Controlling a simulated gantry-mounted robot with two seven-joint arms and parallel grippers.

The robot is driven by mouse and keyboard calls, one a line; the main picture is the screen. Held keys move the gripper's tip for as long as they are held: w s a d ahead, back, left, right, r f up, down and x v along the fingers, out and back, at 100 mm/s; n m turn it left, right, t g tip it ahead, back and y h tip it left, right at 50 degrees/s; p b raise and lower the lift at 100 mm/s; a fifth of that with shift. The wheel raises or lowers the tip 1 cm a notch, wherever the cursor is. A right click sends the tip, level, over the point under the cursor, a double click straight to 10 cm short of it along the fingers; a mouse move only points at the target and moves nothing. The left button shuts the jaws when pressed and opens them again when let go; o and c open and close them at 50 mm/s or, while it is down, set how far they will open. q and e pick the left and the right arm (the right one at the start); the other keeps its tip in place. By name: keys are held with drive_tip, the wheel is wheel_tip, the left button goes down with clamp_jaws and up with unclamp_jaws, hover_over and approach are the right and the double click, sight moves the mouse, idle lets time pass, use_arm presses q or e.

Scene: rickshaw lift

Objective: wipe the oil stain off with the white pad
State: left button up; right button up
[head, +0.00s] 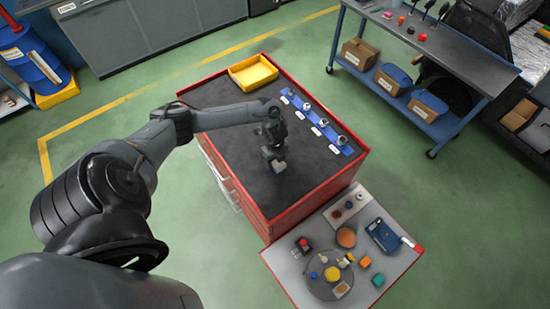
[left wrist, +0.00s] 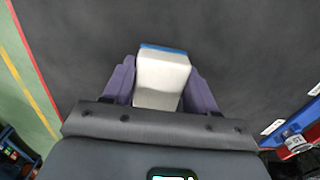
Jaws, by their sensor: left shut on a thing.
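My left gripper (head: 273,155) is over the dark top of the red cabinet (head: 225,108), near its middle. It is shut on the white pad (left wrist: 162,78), which has a blue far edge and sits between the two purple-grey fingers in the left wrist view. The pad shows as a small pale block (head: 279,166) under the gripper in the head view. I cannot tell whether the pad touches the surface. I cannot make out an oil stain on the dark top. My right gripper is not in view.
A yellow tray (head: 235,76) sits at the cabinet's back. A blue strip with several metal parts (head: 318,124) lies along its right side. A grey side table (head: 290,272) with many small items stands at the front right. Much of the dark top is clear.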

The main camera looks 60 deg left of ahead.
use_arm(q)
drive_tip(key=r, duration=0.1)
drive_tip(key=r+p, duration=0.2)
drive_tip(key=r, duration=0.1)
drive_tip(key=shift+a, duration=0.25)
drive_tip(key=shift+d+r+p, duration=0.15)
drive_tip(key=shift+r+p, duration=0.5)
drive_tip(key=shift+p, duration=0.2)
wheel_tip(320, 180, up, 2)
drive_tip(key=shift+r+p, duration=0.1)
drive_tip(key=shift+p, duration=1)
drive_tip(key=shift+r+p, duration=0.35)
